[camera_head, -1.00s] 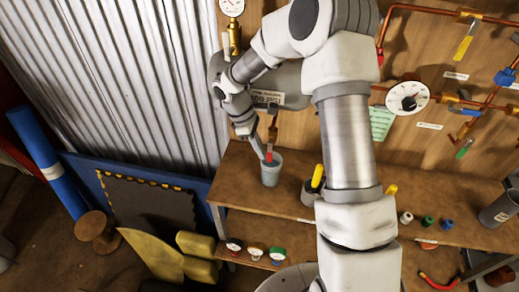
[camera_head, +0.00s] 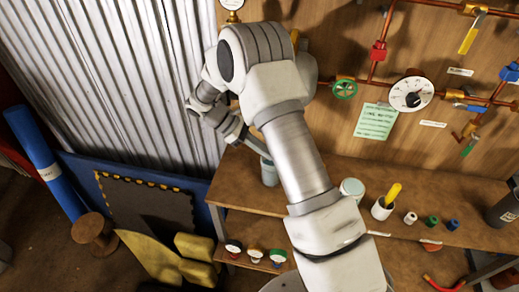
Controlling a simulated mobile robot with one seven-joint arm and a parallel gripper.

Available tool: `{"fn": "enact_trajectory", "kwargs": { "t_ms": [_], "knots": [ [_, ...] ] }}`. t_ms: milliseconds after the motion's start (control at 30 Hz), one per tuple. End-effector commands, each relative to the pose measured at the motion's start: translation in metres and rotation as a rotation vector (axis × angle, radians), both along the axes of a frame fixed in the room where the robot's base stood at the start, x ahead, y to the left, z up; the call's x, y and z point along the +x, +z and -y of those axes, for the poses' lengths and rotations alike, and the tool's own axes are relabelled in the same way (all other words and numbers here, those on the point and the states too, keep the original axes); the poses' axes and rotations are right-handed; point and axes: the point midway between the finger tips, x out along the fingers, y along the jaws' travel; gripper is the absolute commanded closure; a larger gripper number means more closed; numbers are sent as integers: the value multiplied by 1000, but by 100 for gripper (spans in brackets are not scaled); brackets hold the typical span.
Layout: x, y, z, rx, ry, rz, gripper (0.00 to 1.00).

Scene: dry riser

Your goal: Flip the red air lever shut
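I cannot make out the red air lever; my arm covers the left part of the board where a small red part showed earlier. My gripper (camera_head: 266,156) points down and right at the left of the bench, just above or in front of a grey-blue cup (camera_head: 270,175). Its fingers are too small and partly hidden to tell whether they are open or shut, or whether they touch anything.
The bench (camera_head: 330,185) holds cups and small caps. Corrugated metal (camera_head: 110,80) stands left.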

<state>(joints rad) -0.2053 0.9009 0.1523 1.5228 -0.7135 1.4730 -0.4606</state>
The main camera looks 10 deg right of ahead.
Motion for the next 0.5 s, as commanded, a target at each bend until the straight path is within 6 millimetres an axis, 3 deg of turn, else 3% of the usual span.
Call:
{"fn": "enact_trajectory", "kwargs": {
  "t_ms": [200,500],
  "knots": [
    [-3,-4,6,-186,1,-81,100],
    [-7,-2,17,-173,-1,-75,100]
  ]
}}
